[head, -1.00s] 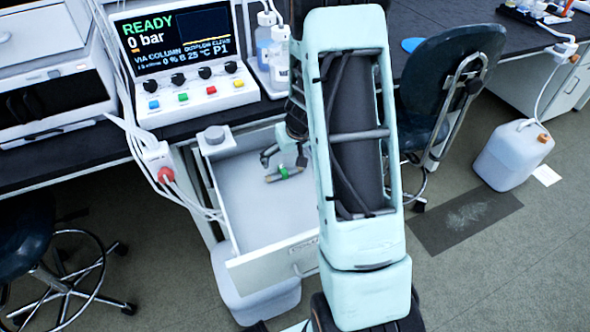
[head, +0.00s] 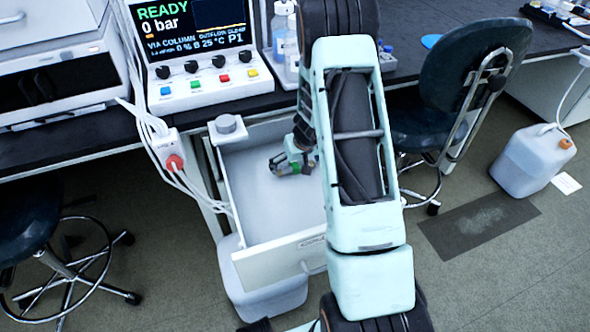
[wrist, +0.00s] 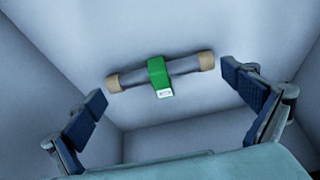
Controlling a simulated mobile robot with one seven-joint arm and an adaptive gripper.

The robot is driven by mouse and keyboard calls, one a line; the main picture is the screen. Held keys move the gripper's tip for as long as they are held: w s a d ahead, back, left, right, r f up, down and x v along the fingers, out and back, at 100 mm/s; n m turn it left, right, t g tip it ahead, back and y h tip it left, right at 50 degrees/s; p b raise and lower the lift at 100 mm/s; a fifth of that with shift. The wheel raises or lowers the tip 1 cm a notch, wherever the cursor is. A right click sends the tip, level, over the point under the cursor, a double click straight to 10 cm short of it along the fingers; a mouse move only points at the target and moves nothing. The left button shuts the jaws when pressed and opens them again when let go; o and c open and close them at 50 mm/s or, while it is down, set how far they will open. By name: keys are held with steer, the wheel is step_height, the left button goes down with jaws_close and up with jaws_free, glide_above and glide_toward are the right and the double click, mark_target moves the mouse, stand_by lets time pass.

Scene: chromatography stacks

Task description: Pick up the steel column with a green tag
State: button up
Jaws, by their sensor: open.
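The steel column (wrist: 187,66) lies on the floor of the open drawer, with tan end caps and a green tag (wrist: 158,74) around its middle. In the head view the column (head: 283,168) is small and partly hidden by my gripper (head: 285,160). My gripper (wrist: 172,112) is open and empty in the wrist view. Its two blue-padded fingers are spread wide, one at the lower left and one at the right. The column lies ahead of the fingertips, apart from them.
The white drawer (head: 270,250) stands pulled out, its walls close around my gripper. A control unit with screen (head: 205,60) sits on the bench above. Chairs (head: 455,85) stand on both sides.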

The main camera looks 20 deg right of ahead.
steer(key=shift+f, duration=0.15)
steer(key=c, duration=1)
